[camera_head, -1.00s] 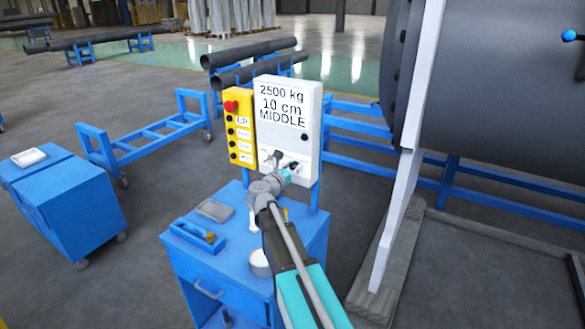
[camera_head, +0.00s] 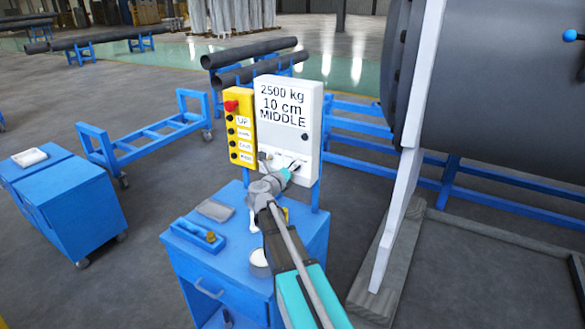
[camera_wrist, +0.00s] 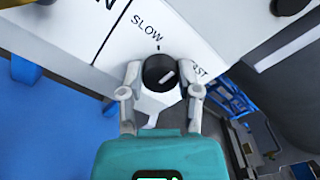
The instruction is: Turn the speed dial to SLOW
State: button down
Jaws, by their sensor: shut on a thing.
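The speed dial (camera_wrist: 158,70) is a black round knob with a pale mark, on the white face of the control box (camera_head: 304,135). In the wrist view the pale mark slants up and to the right. My gripper (camera_wrist: 162,78) is shut on the dial, one finger on each side. In the head view my gripper (camera_head: 291,166) is at the lower box face and hides the dial. The box text reads 2500 kg, 10 cm, MIDDLE.
A yellow button panel (camera_head: 239,125) with a red button stands left of the box. Below is a blue cabinet (camera_head: 205,267) with a grey tray, a blue tray and a round white item. A large dark cylinder (camera_head: 500,90) with a white flange is at the right.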

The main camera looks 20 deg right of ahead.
jog(key=n, duration=0.9)
jog(key=shift+w+f, duration=0.1)
dwell(0.5)
jog(key=shift+c, duration=1.5)
grip_release()
jog(key=shift+a, duration=0.1)
jog(key=v, duration=1.2)
